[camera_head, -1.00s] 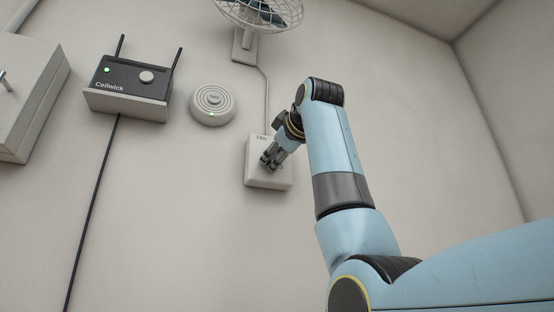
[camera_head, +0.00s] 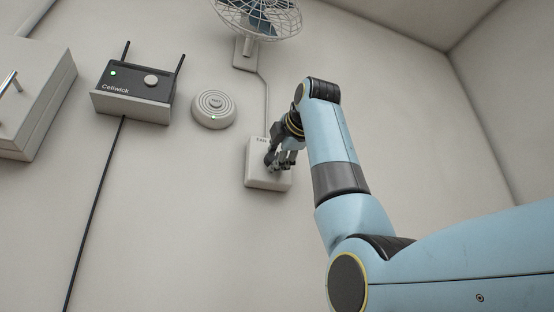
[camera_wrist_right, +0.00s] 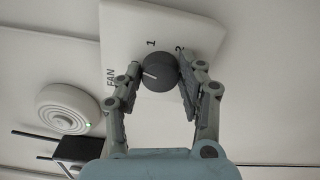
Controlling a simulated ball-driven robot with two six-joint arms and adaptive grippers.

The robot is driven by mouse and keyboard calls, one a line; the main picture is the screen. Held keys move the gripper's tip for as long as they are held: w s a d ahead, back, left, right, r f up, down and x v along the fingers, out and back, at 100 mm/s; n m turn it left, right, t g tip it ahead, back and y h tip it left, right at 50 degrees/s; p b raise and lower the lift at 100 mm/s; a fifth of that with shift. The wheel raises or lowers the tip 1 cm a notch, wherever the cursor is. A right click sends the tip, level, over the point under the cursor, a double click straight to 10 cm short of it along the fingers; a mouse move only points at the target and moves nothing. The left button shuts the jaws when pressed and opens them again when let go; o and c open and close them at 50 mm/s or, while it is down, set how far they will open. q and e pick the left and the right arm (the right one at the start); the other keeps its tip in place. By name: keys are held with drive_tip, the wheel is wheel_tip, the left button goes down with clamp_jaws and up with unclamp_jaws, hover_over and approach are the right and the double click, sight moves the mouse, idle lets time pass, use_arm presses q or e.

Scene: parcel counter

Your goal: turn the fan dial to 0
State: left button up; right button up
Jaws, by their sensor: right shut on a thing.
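The fan control box (camera_head: 264,181) is a white plate on the wall, marked FAN. Its dark grey round dial (camera_wrist_right: 160,72) shows in the right wrist view, with a short white mark on its left side. The figures 1 and 2 are printed beside the dial; I see no 0, and the left finger covers part of the plate. My right gripper (camera_head: 277,162) is at the box and shut on the dial, one finger on each side. In the head view the gripper hides the dial. My left gripper is not in view.
A wire-caged fan (camera_head: 258,16) is mounted above the box, joined by a conduit (camera_head: 266,100). A round white device (camera_head: 214,108) and a black router on a shelf (camera_head: 132,83) are to the left. A grey cabinet (camera_head: 36,105) stands at far left.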

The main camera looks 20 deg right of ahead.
drive_tip(key=shift+f+n+b, duration=0.1)
drive_tip(key=shift+n+b, duration=0.25)
drive_tip(key=shift+n, duration=1.05)
drive_tip(key=o, duration=1.1)
drive_tip(key=shift+o, duration=0.2)
drive_tip(key=s, duration=1.2)
drive_tip(key=shift+d, duration=0.15)
